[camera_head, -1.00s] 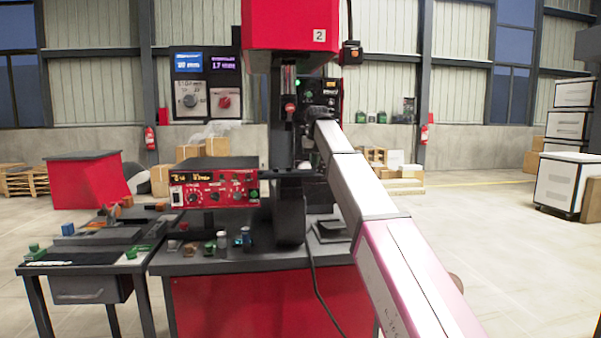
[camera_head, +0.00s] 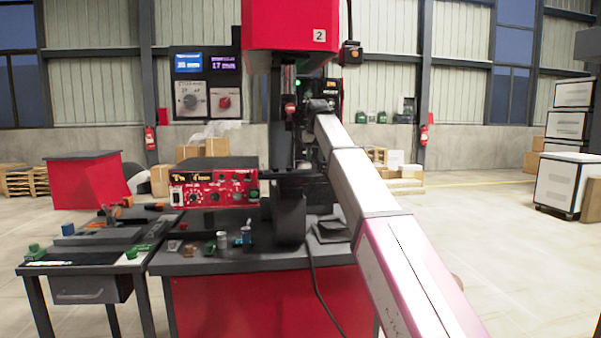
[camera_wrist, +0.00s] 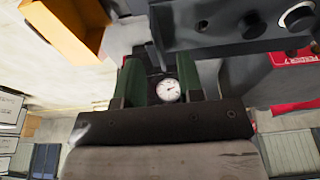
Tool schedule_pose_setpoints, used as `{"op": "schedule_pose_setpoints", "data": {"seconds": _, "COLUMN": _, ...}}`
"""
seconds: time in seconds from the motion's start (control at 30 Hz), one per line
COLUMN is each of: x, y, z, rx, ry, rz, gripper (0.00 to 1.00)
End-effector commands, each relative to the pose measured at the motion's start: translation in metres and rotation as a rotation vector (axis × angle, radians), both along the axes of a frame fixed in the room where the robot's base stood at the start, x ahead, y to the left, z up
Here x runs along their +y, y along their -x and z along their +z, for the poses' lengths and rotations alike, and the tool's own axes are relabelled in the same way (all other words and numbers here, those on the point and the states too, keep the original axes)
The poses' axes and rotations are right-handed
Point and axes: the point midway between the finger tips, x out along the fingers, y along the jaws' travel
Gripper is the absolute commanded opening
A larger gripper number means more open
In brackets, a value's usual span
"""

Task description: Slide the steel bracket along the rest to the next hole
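My gripper (camera_wrist: 160,68) shows in the wrist view with two green fingers standing apart. A round white dial gauge (camera_wrist: 168,90) shows in the gap between them. Dark metal lies at and just beyond the fingertips; I cannot tell whether the fingers touch or hold any of it. I cannot make out the steel bracket, the rest or the holes for certain in either view. In the head view my arm reaches to the dark column of the red machine (camera_head: 290,24), and the gripper there is hidden among dark parts.
A dark machine part with knobs (camera_wrist: 250,24) lies close beyond the fingers. An orange bin (camera_wrist: 62,32) is at upper left in the wrist view. A red control box (camera_head: 214,186) and small parts stand on the bench (camera_head: 205,264). A side table (camera_head: 75,262) adjoins it.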

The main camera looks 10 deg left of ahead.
Motion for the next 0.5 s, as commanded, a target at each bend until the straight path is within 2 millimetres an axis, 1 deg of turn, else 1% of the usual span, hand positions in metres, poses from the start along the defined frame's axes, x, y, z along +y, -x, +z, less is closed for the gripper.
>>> {"op": "schedule_pose_setpoints", "data": {"seconds": 0.03, "x": 0.000, "y": -0.001, "z": 0.005, "rx": -0.001, "ry": 0.000, "rz": 0.000, "gripper": 0.35}}
{"op": "schedule_pose_setpoints", "data": {"seconds": 0.5, "x": 0.000, "y": -0.001, "z": 0.045, "rx": -0.001, "ry": 0.000, "rz": 0.000, "gripper": 0.35}}
